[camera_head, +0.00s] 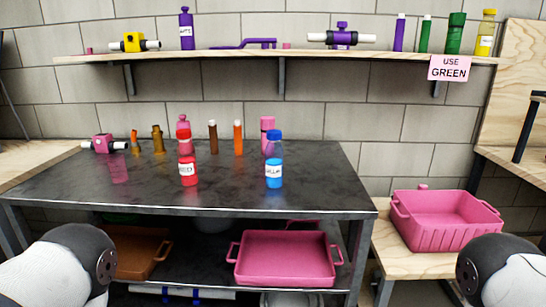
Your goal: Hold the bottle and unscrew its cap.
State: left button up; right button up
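A red bottle (187,176) with a red cap (183,135) and a white label stands upright near the front of the dark table. A blue bottle (274,180) with a blue cap (274,134) and a white label stands upright to its right. Both caps sit on their bottles. A pink bottle (183,121) shows partly behind the red one. Another pink object (267,123) is partly hidden behind the blue bottle. Parts of my two arms show at the bottom left and bottom right corners. Neither gripper is in view, and nothing touches the bottles.
The dark table (230,195) also carries orange and brown tubes and a pink fitting at back left; its right side is clear. Pink bins stand below (285,280) and right (445,237).

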aim_at(274, 151)
jog(key=i+j, duration=0.65)
jog(key=i, duration=0.15)
